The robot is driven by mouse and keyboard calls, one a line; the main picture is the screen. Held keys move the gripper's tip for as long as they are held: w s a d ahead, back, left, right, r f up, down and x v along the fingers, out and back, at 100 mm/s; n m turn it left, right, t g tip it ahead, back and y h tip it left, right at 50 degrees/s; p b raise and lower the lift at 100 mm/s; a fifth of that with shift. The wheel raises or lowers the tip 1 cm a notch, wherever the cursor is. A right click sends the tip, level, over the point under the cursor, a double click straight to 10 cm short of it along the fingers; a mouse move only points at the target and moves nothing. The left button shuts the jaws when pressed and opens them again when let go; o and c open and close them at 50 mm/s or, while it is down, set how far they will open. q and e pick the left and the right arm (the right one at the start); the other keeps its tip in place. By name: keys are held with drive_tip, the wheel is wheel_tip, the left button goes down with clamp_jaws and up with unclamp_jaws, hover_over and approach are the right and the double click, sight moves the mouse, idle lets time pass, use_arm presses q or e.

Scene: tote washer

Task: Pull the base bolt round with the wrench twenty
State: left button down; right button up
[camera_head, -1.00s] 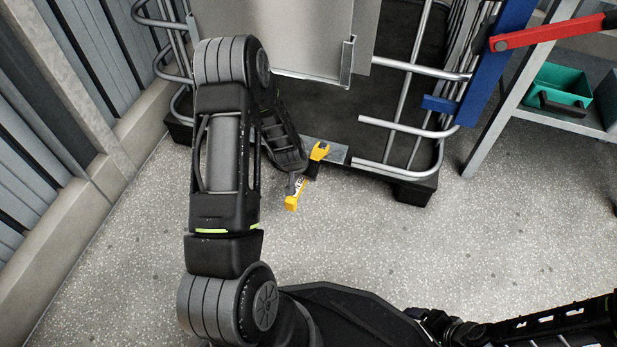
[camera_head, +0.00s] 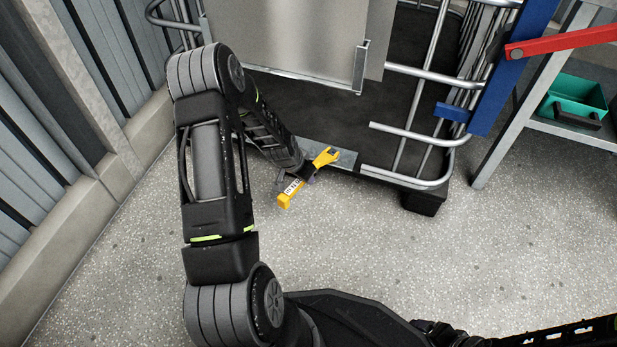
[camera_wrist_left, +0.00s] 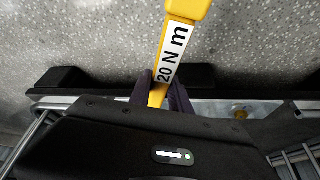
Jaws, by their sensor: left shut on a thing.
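The yellow wrench (camera_head: 289,192) has a white label, which reads "20 N m" in the left wrist view (camera_wrist_left: 172,52). Its open-jawed head (camera_head: 327,157) lies over the metal strip (camera_head: 346,161) at the front edge of the rack base. My left gripper (camera_head: 306,173) is shut on the wrench between handle and head. In the left wrist view its two dark fingers (camera_wrist_left: 161,93) close around the yellow shaft. I cannot make out the base bolt; whether the jaw is seated on it cannot be told. My right gripper is out of view.
A rack with a dark base (camera_head: 310,110), silver tube rails (camera_head: 415,135) and grey metal panels (camera_head: 300,35) stands ahead. A blue post (camera_head: 500,70) with a red lever (camera_head: 560,43) and a teal bin (camera_head: 577,95) on a shelf are at right. The speckled floor (camera_head: 400,260) is clear.

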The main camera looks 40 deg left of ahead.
use_arm(q)
drive_tip(key=shift+a, duration=0.25)
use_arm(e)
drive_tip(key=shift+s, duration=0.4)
use_arm(q)
drive_tip(key=shift+a+m+h, duration=0.4)
drive_tip(key=shift+a+m, duration=0.7)
drive_tip(key=shift+a, duration=0.2)
drive_tip(key=shift+w+a+m+h, duration=0.25)
drive_tip(key=shift+a+m+h, duration=0.15)
drive_tip(key=shift+a+m, duration=0.6)
drive_tip(key=shift+a, duration=0.1)
drive_tip(key=shift+a, duration=0.1)
drive_tip(key=shift+w+a+m+h, duration=0.15)
drive_tip(key=shift+w+a+m, duration=0.1)
drive_tip(key=shift+a+m, duration=0.25)
drive_tip(key=shift+w+a+m+h, duration=0.2)
drive_tip(key=shift+a+m, duration=0.1)
drive_tip(key=shift+a, duration=0.25)
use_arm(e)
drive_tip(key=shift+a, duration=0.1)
